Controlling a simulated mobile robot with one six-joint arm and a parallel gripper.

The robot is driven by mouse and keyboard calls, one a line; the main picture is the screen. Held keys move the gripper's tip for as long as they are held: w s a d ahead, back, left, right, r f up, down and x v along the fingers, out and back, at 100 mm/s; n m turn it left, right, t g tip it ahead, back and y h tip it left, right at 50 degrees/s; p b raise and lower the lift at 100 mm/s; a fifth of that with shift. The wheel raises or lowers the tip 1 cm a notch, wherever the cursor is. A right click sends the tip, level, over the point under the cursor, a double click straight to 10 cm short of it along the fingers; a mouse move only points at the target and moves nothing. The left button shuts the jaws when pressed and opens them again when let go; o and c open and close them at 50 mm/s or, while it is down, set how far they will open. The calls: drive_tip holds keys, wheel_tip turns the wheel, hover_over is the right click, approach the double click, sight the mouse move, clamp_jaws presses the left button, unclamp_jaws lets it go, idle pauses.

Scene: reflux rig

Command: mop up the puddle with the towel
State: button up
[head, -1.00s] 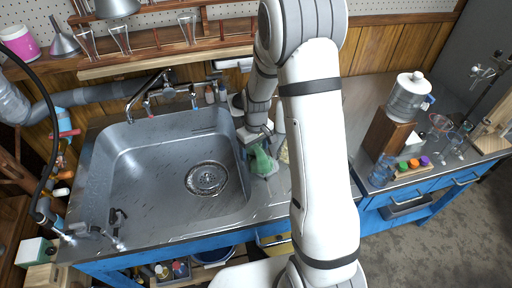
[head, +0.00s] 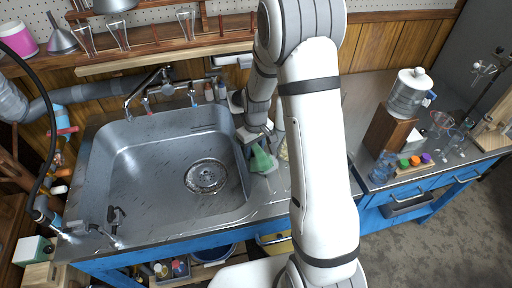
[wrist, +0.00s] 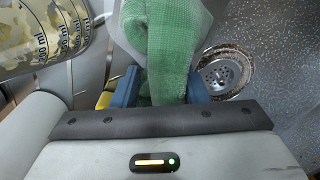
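The green towel (head: 262,159) hangs from my gripper (head: 250,141) at the right rim of the sink, beside the basin. In the wrist view the woven towel (wrist: 172,45) runs up from between the blue fingers of my gripper (wrist: 162,92), which are closed on it. A pale, translucent patch (wrist: 130,30) shows at both sides of the towel; I cannot tell whether it is the puddle. The puddle is not clearly visible in the head view, where my arm and the towel cover part of the counter.
A beaker with yellowish pieces (wrist: 45,35) stands close left of my gripper in the wrist view. The steel sink (head: 150,185) with its drain (head: 207,177) lies to the left. A water jug (head: 408,95) on a wooden stand (head: 388,138) and glassware occupy the right counter.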

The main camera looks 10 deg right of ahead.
clamp_jaws()
idle(0.6)
